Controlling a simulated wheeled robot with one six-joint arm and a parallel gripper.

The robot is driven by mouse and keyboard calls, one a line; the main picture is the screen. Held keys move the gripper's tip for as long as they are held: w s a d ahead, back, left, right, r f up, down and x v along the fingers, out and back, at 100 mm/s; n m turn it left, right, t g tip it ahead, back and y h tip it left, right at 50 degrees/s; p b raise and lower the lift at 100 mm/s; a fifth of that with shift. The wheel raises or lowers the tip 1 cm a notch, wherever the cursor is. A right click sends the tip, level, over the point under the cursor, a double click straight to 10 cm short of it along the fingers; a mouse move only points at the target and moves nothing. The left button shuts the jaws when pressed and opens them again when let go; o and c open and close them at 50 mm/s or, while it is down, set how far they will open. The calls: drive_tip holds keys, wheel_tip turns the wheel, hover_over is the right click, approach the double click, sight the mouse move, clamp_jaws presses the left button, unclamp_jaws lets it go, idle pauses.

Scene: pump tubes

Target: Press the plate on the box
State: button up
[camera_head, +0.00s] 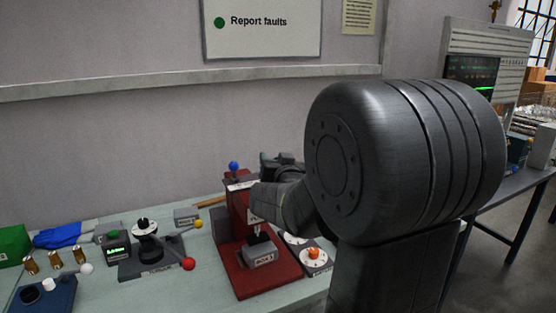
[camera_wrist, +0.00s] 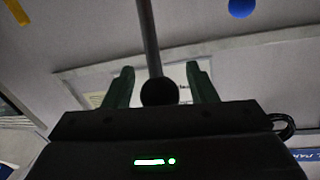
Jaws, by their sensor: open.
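A red press (camera_head: 240,215) stands on the bench with a red base. A grey labelled box (camera_head: 260,256) sits on that base under the press's dark ram; a plate on it cannot be made out clearly. A dark rod (camera_wrist: 148,38) with a black ball knob (camera_wrist: 160,92) shows in the wrist view, apparently the press lever. My gripper (camera_wrist: 160,68) is open, its two green fingers on either side of the knob, with visible gaps. In the head view my arm hides most of the gripper and the lever, beside the upper press.
A blue ball (camera_head: 233,166) tops the press. Left of it are a dark fixture (camera_head: 150,250) with a red ball handle (camera_head: 188,264), a green-lit device (camera_head: 115,250) and several brass cylinders. White dials (camera_head: 313,258) lie right of the press. The wall (camera_head: 110,140) is close behind.

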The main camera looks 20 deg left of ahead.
clamp_jaws()
